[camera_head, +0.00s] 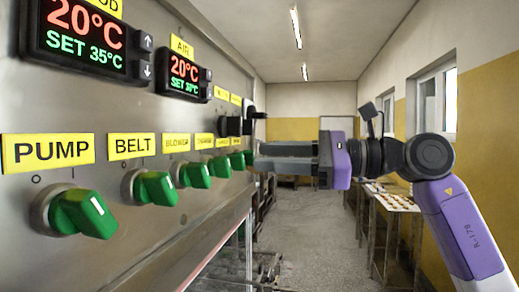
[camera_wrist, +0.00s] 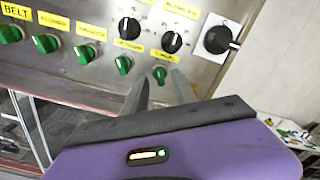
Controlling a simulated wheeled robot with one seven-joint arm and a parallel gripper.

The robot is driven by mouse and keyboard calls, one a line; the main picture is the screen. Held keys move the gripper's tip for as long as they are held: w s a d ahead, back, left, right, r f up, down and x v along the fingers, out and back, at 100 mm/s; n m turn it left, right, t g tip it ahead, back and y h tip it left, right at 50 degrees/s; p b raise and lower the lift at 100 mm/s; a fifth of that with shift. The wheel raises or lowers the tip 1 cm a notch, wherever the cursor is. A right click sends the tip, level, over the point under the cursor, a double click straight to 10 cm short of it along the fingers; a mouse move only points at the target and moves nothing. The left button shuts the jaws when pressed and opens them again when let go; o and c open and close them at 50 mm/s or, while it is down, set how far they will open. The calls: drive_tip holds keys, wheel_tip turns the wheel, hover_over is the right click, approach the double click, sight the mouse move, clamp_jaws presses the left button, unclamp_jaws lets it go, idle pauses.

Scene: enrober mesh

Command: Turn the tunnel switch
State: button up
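The row of green switches runs along the steel control panel. The yellow labels at its far end are too small to read surely, so I cannot tell by label which one is the tunnel switch. The last green switch (camera_wrist: 160,75) in the wrist view stands upright just beyond my fingertips, between them in the picture. My gripper (camera_wrist: 161,80) is open, with its two grey fingers apart and nothing visible held. In the head view my gripper (camera_head: 259,158) points left at the far end of the row, close to the panel. Contact cannot be told.
Nearer green switches are PUMP (camera_head: 82,213), BELT (camera_head: 155,188) and BLOWER (camera_head: 193,174). Black dials (camera_wrist: 172,42) and a larger black rotary switch (camera_wrist: 218,40) sit close to my fingers. A table with small items (camera_head: 396,202) stands at right; the aisle floor (camera_head: 315,235) is clear.

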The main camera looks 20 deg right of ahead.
sight(247, 158)
drive_tip(key=shift+x, duration=1.25)
drive_tip(key=shift+a, duration=0.1)
clamp_jaws()
